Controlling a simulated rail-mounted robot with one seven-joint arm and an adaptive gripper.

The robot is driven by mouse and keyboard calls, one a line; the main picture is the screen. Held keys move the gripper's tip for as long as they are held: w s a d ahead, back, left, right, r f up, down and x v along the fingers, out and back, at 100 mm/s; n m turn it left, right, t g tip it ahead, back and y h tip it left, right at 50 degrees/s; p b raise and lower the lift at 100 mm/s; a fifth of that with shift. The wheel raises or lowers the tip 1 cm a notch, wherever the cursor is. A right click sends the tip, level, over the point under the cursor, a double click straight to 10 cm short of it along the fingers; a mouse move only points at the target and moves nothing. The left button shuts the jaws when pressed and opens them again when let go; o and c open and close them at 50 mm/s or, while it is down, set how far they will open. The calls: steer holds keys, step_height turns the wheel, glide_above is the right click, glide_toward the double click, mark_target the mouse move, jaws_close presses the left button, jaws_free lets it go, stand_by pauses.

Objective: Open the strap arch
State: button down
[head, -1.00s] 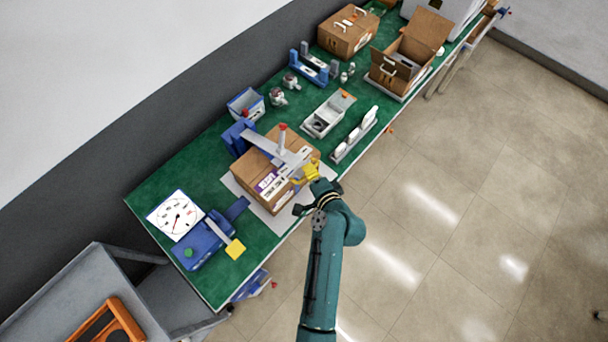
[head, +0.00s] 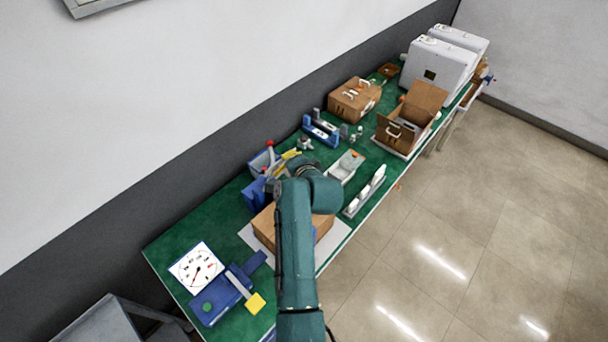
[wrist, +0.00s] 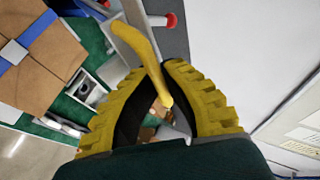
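The strap arch is a grey bar (wrist: 122,38) with a yellow handle (wrist: 145,45) and a red-tipped post (wrist: 170,20). It stands raised at its blue mount (head: 255,193), on the wall side of the brown box (head: 263,226). The red tip shows in the head view (head: 268,143). My gripper (wrist: 158,72) has its yellow ribbed fingers closed around the handle. In the wrist view the box (wrist: 30,85) lies to the left with a blue band across it, clear of the arch. My arm hides much of the arch and box in the head view.
A dial gauge (head: 197,268) and a blue device with a yellow pad (head: 256,303) are at the near end of the green bench (head: 222,221). A grey tray (head: 345,167) and an open carton (head: 410,118) lie farther along. The wall runs close behind.

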steer(key=shift+w+a+r, duration=0.5)
steer(key=shift+w+r, duration=0.2)
steer(key=shift+r, duration=0.05)
steer(key=c, duration=1.2)
jaws_free()
steer(key=shift+o, duration=0.3)
steer(key=shift+f, duration=0.2)
steer(key=shift+g, duration=0.3)
steer(key=shift+s, duration=0.1)
steer(key=shift+s+d+r, duration=0.15)
steer(key=shift+s, duration=0.1)
steer(key=v, duration=1.1)
steer(key=shift+s, duration=0.2)
